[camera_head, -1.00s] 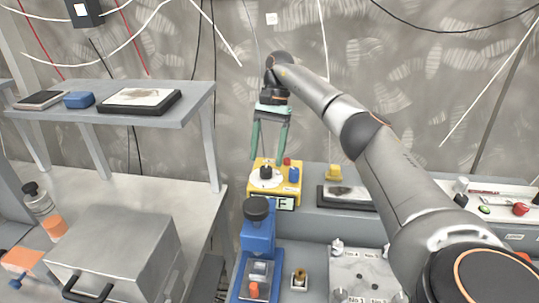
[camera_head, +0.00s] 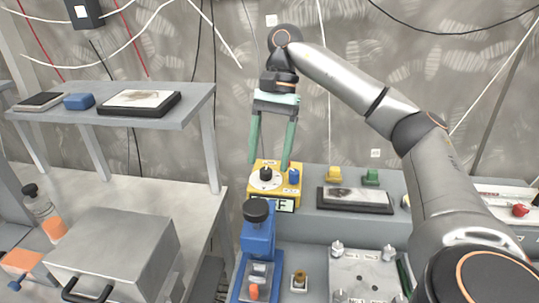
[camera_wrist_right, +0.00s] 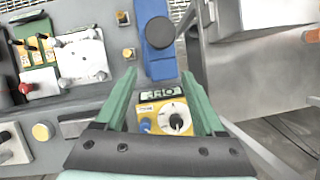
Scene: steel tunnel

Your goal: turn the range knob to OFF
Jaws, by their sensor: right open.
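The yellow instrument box (camera_head: 292,183) stands on the grey bench shelf. On its top is a white dial (camera_head: 256,184) with the black range knob (camera_head: 266,174), beside a blue knob (camera_head: 294,176). A front label plate (camera_head: 285,204) is partly readable, ending in F. My right gripper (camera_head: 270,164) points down just above the box, with green fingers open and empty, apart from the knob. In the right wrist view the range knob (camera_wrist_right: 177,121) shows between the open fingers (camera_wrist_right: 159,75), nearer the right one. My left gripper is not in view.
A blue device with a black round top (camera_head: 256,211) stands in front of the box. A dark tray (camera_head: 352,198) and yellow and green blocks (camera_head: 370,177) lie to its right. A grey shelf (camera_head: 190,105) and a metal case (camera_head: 115,255) are at left.

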